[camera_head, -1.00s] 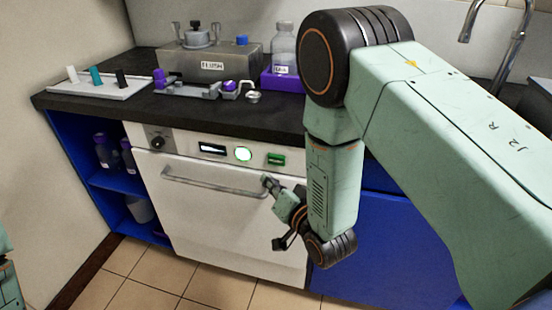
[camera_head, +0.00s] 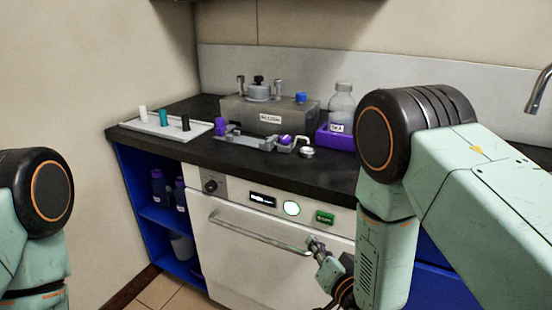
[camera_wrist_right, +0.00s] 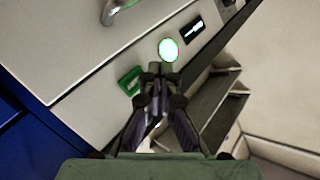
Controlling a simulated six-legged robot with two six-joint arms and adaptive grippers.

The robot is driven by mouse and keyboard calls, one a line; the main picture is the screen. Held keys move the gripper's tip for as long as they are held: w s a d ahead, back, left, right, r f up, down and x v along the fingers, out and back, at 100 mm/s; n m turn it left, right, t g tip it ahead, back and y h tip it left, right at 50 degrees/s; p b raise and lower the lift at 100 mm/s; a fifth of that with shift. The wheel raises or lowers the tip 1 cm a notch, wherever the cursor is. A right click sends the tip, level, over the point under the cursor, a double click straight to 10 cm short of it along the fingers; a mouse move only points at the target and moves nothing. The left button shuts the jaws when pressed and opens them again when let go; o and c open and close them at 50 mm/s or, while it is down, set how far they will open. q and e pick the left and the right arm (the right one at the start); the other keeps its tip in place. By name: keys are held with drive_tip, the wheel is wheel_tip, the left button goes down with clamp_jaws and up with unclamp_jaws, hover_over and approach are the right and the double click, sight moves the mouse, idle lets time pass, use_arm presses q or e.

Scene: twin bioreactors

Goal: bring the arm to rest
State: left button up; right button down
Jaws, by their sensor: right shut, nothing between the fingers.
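My right gripper (camera_head: 315,243) is shut and empty. In the head view its tips overlap the white appliance front near the right end of the bar handle (camera_head: 255,236); I cannot tell whether they touch the door. My right arm (camera_head: 385,235) bends down from the right and hides part of that front. In the right wrist view the closed fingers (camera_wrist_right: 154,72) point toward the panel, near the green switch (camera_wrist_right: 130,81) and the lit round button (camera_wrist_right: 168,49). My left arm (camera_head: 35,215) shows at the lower left; its gripper is out of view.
The dark counter (camera_head: 190,150) above holds a rack with colored pegs (camera_head: 155,127), a grey labelled box (camera_head: 250,114), and a clear bottle (camera_head: 341,103) in a purple tray (camera_head: 335,139). An open blue shelf (camera_head: 165,218) with bottles stands left of the appliance. A tap (camera_head: 540,92) is far right.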

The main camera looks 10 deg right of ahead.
drive_tip(key=s+d+f+n+g+h, duration=0.2)
drive_tip(key=s+d+f+n+g, duration=0.15)
drive_tip(key=s+f+g, duration=0.7)
drive_tip(key=s+d+f+g, duration=0.1)
drive_tip(key=s+f+g, duration=0.1)
drive_tip(key=s, duration=1)
drive_tip(key=s+d+f+g+h, duration=0.1)
drive_tip(key=s+f, duration=0.4)
drive_tip(key=s, duration=0.8)
drive_tip(key=shift+s+d+n+g, duration=0.2)
drive_tip(key=shift+d+n+g, duration=0.15)
drive_tip(key=shift+d+g, duration=0.6)
